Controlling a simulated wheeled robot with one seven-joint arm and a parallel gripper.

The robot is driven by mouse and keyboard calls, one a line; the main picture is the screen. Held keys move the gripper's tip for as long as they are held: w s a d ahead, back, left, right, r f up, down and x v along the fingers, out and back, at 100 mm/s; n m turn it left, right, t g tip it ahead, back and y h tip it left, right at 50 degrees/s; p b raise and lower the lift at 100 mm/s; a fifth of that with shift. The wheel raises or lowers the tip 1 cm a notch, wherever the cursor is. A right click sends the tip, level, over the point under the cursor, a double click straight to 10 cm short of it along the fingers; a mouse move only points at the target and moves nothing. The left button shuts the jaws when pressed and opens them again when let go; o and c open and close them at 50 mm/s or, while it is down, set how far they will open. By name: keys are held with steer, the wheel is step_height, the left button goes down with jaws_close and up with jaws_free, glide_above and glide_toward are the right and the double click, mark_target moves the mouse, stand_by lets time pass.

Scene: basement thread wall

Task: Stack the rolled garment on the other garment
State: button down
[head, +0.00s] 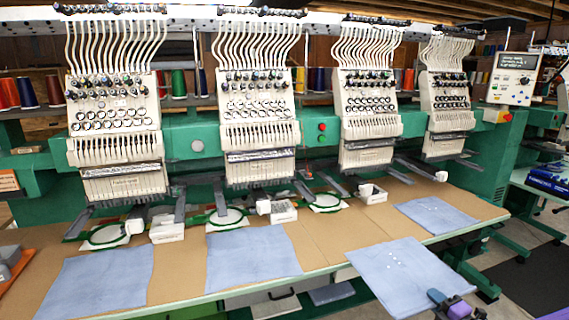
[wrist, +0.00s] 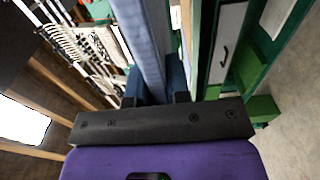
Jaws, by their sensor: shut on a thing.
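My gripper (head: 446,300) is at the lower right of the head view, shut on the near edge of a light blue garment (head: 395,272) with several small white dots. This held garment looks like a flat sheet, not a roll. It extends past the table's front edge, and I cannot tell whether it touches the table. In the wrist view it shows nearly edge-on as a blue band (wrist: 148,40) between my fingers (wrist: 158,90). Three other light blue garments lie flat on the table: a left one (head: 98,278), a middle one (head: 252,254) and a right one (head: 436,215).
A green embroidery machine with several white heads (head: 112,125) stands behind the long tan table (head: 330,240). Green hoops (head: 226,216) and small white boxes (head: 372,194) line its back. A bare tan strip lies between the middle and right garments. A control panel (head: 513,78) stands at right.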

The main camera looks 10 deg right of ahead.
mark_target(374, 279)
steer(key=shift+m+h, duration=0.4)
steer(key=w+a, duration=0.4)
steer(key=w+a+r, duration=0.1)
steer(key=w+a, duration=0.3)
steer(key=w+a+r, duration=0.1)
steer(key=w+a, duration=0.3)
steer(key=shift+a+r, duration=0.1)
steer(key=shift+r, duration=0.05)
steer(key=w+a+h, duration=0.1)
steer(key=w+a, duration=0.3)
steer(key=a, duration=0.8)
steer(key=shift+w+a+r, duration=0.2)
